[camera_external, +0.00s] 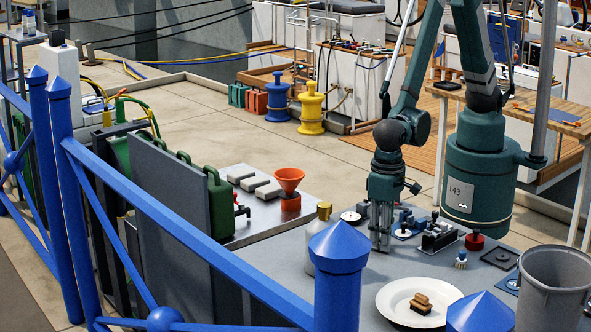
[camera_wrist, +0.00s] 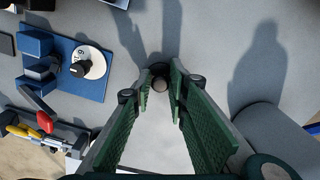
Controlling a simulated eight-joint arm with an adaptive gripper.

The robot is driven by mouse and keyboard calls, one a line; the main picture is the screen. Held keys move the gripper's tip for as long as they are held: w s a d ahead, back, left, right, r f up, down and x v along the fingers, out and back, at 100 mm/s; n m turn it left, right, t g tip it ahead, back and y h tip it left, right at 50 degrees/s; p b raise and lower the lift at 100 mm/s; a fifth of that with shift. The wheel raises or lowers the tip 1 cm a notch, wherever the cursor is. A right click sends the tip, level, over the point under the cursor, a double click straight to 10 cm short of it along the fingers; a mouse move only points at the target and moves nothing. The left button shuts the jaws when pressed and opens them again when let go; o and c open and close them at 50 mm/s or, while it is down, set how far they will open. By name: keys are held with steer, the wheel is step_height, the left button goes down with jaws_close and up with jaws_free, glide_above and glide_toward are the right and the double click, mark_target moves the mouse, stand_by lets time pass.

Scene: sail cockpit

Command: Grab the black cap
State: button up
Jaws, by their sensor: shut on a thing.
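My gripper (camera_external: 380,247) points straight down at the grey worktop, beside the round white disc with a dark knob. In the wrist view its two green-padded fingers (camera_wrist: 161,80) converge on a small dark round piece, which looks like the black cap (camera_wrist: 160,84). The fingers are shut on it, close to the worktop. In the external view the fingers hide the cap, so I cannot tell whether it touches the surface.
A blue block with a white disc (camera_wrist: 85,63) lies to the left in the wrist view. A yellow-capped bottle (camera_external: 323,238), a white plate with a brush (camera_external: 385,303) and a grey bin (camera_external: 552,285) stand around the worktop. A blue railing (camera_external: 190,225) runs in front.

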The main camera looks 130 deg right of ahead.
stand_by(0.3)
steer(key=shift+w+r, duration=0.1)
steer(key=shift+r, duration=0.25)
jaws_close()
steer(key=shift+r+p, duration=0.35)
steer(key=shift+r, duration=4.2)
